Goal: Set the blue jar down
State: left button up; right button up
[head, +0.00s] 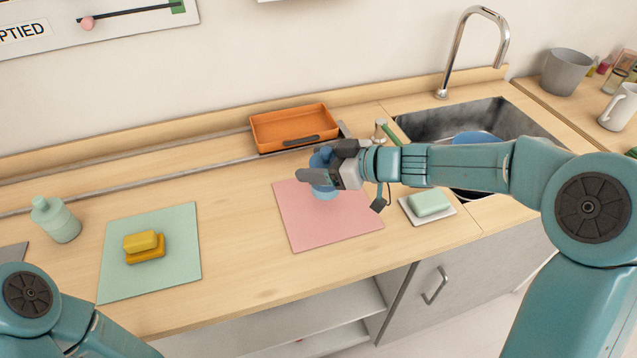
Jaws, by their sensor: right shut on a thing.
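The blue jar (327,192) is at the upper middle of the pink mat (308,232) in the head view. My right gripper (318,178) is shut on it, reaching in from the right. The jar looks upright, and its middle is partly hidden by the fingers. I cannot tell whether its base touches the mat. Part of my left arm shows at the bottom left, but its gripper is out of view.
An orange tray (262,133) is behind the mat. A soap dish (445,217) with a green bar and the sink (415,126) are to the right. A green mat (122,283) with yellow sponges (146,254) and a green bottle (62,226) are left. Bare counter separates the mats.

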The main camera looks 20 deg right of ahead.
aim_at(322, 192)
notch_tip(322, 192, down, 4)
jog(key=shift+w+f+b, duration=0.1)
jog(key=shift+f+b, duration=0.1)
jog(key=shift+b, duration=0.4)
jog(key=shift+r, duration=0.1)
jog(key=o, duration=1.5)
jog(key=shift+f, duration=0.2)
jog(key=shift+o, duration=0.2)
jog(key=shift+r, duration=0.1)
